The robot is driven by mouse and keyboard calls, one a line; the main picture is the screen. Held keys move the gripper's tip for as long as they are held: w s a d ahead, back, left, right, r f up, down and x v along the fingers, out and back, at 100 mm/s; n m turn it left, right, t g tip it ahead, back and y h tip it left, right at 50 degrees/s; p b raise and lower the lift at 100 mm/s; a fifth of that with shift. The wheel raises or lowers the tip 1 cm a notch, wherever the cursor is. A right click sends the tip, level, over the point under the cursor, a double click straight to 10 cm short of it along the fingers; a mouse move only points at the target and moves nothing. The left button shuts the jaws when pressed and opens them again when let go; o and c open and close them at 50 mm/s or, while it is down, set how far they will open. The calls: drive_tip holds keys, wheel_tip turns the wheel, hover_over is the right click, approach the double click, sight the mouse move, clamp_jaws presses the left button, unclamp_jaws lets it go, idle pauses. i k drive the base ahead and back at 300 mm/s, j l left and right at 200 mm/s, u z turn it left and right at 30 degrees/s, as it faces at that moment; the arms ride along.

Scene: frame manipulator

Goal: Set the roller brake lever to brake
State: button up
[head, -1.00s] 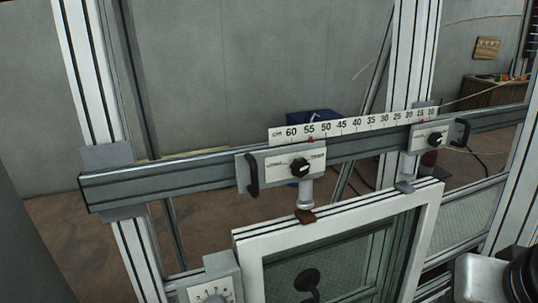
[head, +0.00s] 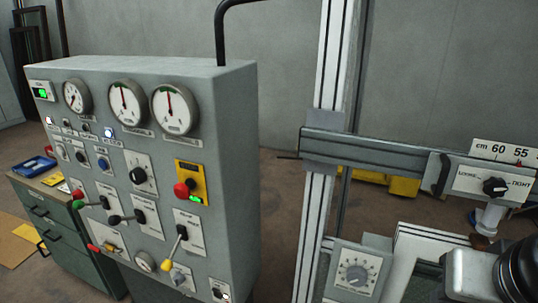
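A grey control panel (head: 225,130) stands at the left in the head view. My gripper is not in view; only a white and black part of my arm shows at the bottom right, well to the right of the panel.
Gauges (head: 175,109) and a red button on a yellow plate (head: 191,183) are on the panel. A green drawer cabinet (head: 62,235) stands left of it. A metal frame with a rail (head: 375,152) and a dial box (head: 352,272) stands at right. Floor shows between panel and frame.

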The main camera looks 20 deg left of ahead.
sight(114, 220)
drive_tip(key=u, duration=2.2)
drive_tip(key=i+j+z, duration=0.1)
drive_tip(key=i+j, duration=0.2)
drive_tip(key=i, duration=0.25)
drive_tip(key=i+j+z, duration=0.15)
drive_tip(key=i+j, duration=0.2)
drive_tip(key=i, duration=0.2)
drive_tip(key=i+j+z, duration=0.1)
drive_tip(key=i+j, duration=0.35)
drive_tip(key=i, duration=0.05)
